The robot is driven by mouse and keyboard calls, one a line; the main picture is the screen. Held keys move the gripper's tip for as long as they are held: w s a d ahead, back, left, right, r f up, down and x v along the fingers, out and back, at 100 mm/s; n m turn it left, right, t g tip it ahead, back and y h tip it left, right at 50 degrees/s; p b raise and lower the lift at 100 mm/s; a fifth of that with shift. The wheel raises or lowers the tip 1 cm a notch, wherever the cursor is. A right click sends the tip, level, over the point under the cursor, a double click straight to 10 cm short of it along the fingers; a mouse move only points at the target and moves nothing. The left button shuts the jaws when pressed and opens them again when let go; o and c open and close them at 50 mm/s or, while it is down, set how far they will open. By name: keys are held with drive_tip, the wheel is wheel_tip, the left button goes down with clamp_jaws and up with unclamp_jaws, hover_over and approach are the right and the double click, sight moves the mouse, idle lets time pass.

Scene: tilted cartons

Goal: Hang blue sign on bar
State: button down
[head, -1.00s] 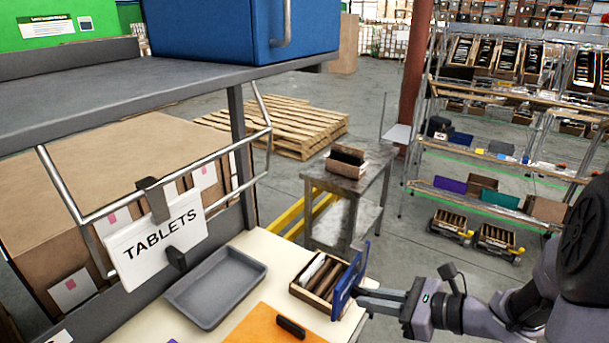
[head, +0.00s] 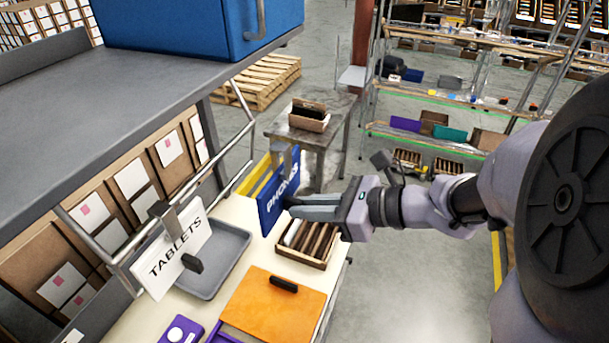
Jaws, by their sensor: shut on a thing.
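The blue sign (head: 270,205) reads PHONES in white and has a grey hook at its top edge. The metal bar (head: 225,158) runs along the left under the grey shelf. A white TABLETS sign (head: 178,250) hangs on the bar by a grey hook. The blue sign is apart from the bar, to its right. The fingertips' contact with the sign is partly hidden.
A wooden box with dark items (head: 318,252) stands on the table (head: 205,312) under my gripper. A grey tray (head: 232,240) and an orange lidded box (head: 262,303) lie nearby. The grey shelf (head: 150,85) overhangs the bar. Bare bar shows right of the TABLETS sign.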

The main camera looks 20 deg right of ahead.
drive_tip(key=w+a+f+b, duration=0.1)
drive_tip(key=w+a, duration=0.5)
drive_tip(key=a, duration=0.2)
drive_tip(key=shift+w+a+f, duration=0.15)
drive_tip(key=shift+w+f, duration=0.1)
drive_tip(key=shift+f, duration=0.15)
idle(0.3)
drive_tip(key=c, duration=1.4)
unclamp_jaws()
drive_tip(key=shift+o, duration=0.2)
